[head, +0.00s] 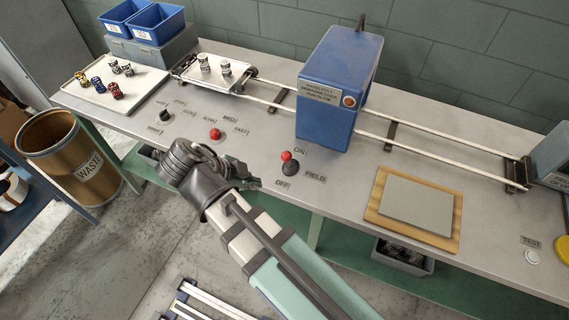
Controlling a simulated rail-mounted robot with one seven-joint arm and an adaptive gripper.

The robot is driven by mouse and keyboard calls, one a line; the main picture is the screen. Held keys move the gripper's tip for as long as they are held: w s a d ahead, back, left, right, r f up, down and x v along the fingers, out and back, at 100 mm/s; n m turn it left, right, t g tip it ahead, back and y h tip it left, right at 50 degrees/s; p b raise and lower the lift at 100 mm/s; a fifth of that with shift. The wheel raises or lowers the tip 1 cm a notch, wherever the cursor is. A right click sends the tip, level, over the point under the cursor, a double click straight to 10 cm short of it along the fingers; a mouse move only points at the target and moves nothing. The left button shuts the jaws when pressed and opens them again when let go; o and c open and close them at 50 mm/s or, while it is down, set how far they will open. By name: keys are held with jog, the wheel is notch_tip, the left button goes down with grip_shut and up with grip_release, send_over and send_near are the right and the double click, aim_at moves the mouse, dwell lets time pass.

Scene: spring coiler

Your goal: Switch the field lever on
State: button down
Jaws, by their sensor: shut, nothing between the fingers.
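The field lever (289,163) has a red knob and a dark round base on the bench top. It stands between the ON label (300,151) behind it and the OFF label (282,184) in front. The FIELD label (316,176) is to its right. The knob leans slightly up in the picture, toward ON; its exact setting is hard to tell. My gripper (256,184) is just left of the lever and a little nearer the front edge. Its fingers are shut and empty, and look apart from the lever.
A blue machine (332,95) on rails stands behind the lever. Another red-knobbed control (215,134) and a black knob (165,115) are to the left. A grey plate on a wooden board (414,204) lies right. A waste bin (78,158) stands at the left.

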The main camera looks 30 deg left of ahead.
aim_at(287, 161)
jog(key=r+m, duration=0.2)
jog(key=r, duration=0.1)
jog(key=d+r+t, duration=0.1)
jog(key=r, duration=0.1)
jog(key=shift+s+m, duration=0.35)
jog(key=shift+m, duration=0.05)
jog(key=w+d+f+p, duration=0.1)
jog(key=w+f+p, duration=0.2)
jog(key=w+f, duration=0.4)
jog(key=shift+w+d+p, duration=0.15)
jog(key=shift+w+p, duration=0.2)
jog(key=shift+w, duration=1.05)
